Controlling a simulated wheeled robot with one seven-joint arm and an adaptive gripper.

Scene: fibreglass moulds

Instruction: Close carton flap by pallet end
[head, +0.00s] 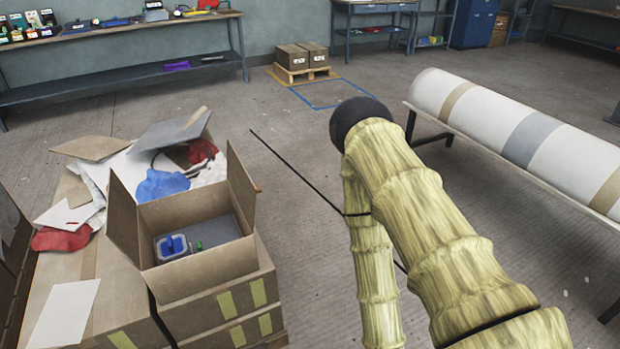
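An open brown carton (208,282) sits on the pallet load at the lower left. Its left flap (124,222) and right flap (241,188) stand up. I cannot tell clearly how the near and far flaps lie. Inside are a grey-and-blue item (173,246) and a small green thing (199,246). My arm, in a yellowish sleeve with a black rounded joint, fills the right of the middle, to the right of the carton and apart from it in the picture. My gripper is out of view.
Loose sheets and red and blue cloths (162,185) are heaped behind the carton. A thin black rod or line (300,174) crosses beside my arm. A large white roll (520,130) lies on a stand at right.

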